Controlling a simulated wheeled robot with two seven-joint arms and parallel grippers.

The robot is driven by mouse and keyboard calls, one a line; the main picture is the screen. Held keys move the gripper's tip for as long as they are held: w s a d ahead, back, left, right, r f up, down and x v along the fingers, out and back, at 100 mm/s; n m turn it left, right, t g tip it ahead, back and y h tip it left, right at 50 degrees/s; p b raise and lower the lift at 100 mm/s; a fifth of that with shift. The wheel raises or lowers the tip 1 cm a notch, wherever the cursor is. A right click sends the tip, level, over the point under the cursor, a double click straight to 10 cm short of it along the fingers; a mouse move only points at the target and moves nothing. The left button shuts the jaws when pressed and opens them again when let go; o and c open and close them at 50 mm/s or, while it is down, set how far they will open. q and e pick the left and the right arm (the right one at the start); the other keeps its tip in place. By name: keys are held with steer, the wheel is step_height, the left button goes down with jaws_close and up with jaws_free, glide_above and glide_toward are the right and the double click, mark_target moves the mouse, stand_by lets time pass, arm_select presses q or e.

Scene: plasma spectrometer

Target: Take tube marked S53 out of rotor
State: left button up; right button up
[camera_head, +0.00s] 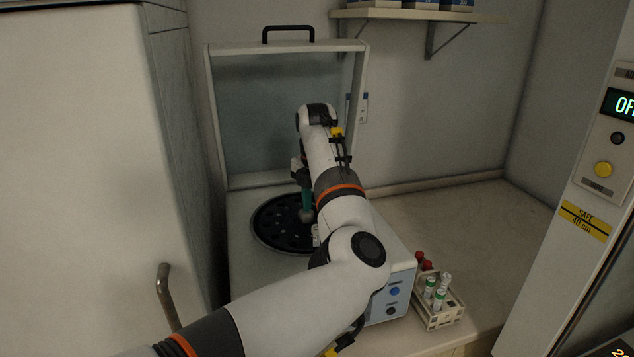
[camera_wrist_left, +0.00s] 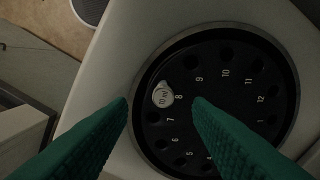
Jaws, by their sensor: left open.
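The dark round rotor (camera_head: 268,222) sits in the top of the centrifuge-like box under a raised lid. In the left wrist view, the rotor (camera_wrist_left: 225,95) has numbered holes. One tube with a pale, round cap (camera_wrist_left: 162,97) stands in it beside the number 8; the print on the cap is not clear enough to read. The other visible holes look empty. My left gripper (camera_head: 306,203) is over the rotor, pointing down. In the wrist view its green fingers (camera_wrist_left: 160,101) are open, one on each side of the cap, with space between. My right gripper is not in view.
The raised lid (camera_head: 285,115) stands behind the rotor. A rack (camera_head: 440,316) with several red-, green- and white-capped tubes stands at the box's right front. A cabinet with a handle (camera_head: 168,296) is close on the left. The counter (camera_head: 470,225) at right is clear.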

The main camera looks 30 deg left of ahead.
arm_select(q)
steer(key=f+p, duration=0.1)
steer(key=f, duration=0.1)
steer(key=f+p, duration=0.1)
steer(key=f, duration=0.2)
steer(key=shift+w+a+f, duration=0.15)
steer(key=shift+w+f, duration=0.05)
steer(key=shift+f, duration=0.65)
jaws_close()
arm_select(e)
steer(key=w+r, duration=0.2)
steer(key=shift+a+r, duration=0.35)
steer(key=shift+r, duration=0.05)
arm_select(q)
steer(key=shift+r, duration=0.2)
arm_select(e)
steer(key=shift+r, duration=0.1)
arm_select(q)
steer(key=shift+r+p, duration=2.05)
steer(key=shift+r, duration=1.7)
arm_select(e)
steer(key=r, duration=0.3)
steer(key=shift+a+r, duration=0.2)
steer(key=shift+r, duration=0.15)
